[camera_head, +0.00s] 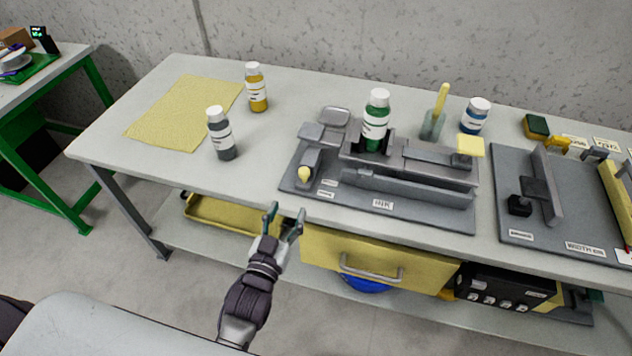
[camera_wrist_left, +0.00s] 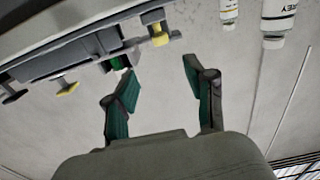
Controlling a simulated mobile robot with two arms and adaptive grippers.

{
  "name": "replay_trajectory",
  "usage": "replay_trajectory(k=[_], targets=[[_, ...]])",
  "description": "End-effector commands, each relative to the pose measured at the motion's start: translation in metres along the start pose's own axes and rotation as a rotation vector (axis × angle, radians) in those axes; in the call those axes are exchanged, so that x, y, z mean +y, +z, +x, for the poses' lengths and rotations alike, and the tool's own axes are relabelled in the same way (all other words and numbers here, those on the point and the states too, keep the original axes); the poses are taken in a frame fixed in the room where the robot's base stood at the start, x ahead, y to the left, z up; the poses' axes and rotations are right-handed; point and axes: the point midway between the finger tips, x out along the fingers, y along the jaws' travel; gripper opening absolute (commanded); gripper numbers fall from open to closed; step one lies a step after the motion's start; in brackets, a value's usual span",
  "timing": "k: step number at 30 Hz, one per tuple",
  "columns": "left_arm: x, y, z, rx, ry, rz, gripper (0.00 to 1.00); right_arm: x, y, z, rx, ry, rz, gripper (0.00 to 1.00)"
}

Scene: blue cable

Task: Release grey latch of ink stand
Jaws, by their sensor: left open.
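The ink stand (camera_head: 420,215) is a dark grey plate with an INK label, on the table right of centre. A green ink bottle (camera_head: 376,122) with a white cap stands upright in its grey holder. At the stand's left end is a grey lever (camera_head: 309,160) with a pale yellow knob (camera_head: 304,174); I cannot tell for sure which grey part is the latch. A yellow block (camera_head: 469,145) tops the right end. My left gripper (camera_head: 284,217) is open and empty, in front of the table edge, apart from the stand. The left wrist view shows its open fingers (camera_wrist_left: 162,70). My right gripper is not in view.
A grey bottle (camera_head: 221,135) and a yellow bottle (camera_head: 256,88) stand left of the stand, near a yellow cloth (camera_head: 180,112). A blue bottle (camera_head: 475,116) and a cup with a yellow-handled tool (camera_head: 433,122) stand behind. Another plate (camera_head: 570,225) lies right.

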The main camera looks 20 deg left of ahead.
Motion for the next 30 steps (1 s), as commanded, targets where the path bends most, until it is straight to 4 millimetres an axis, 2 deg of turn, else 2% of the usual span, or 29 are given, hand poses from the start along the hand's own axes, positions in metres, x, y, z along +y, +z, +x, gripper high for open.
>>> replay_trajectory(k=[4,8,12,18,24,30], targets=[[0.000,-0.003,0.019,0.004,0.000,0.000,0.55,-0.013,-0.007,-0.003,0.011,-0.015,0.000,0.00],[0.000,-0.003,0.045,0.004,0.000,0.000,0.55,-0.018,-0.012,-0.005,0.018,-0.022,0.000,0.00],[0.000,-0.002,0.076,0.002,0.000,0.000,0.55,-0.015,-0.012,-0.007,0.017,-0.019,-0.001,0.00],[0.001,-0.001,0.113,0.000,0.001,-0.001,0.55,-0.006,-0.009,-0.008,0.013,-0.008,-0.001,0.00],[0.000,0.000,0.132,-0.002,0.000,0.000,0.55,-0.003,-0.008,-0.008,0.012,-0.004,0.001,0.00],[0.000,0.000,0.136,-0.002,0.000,0.000,0.55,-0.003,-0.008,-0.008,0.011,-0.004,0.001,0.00]])
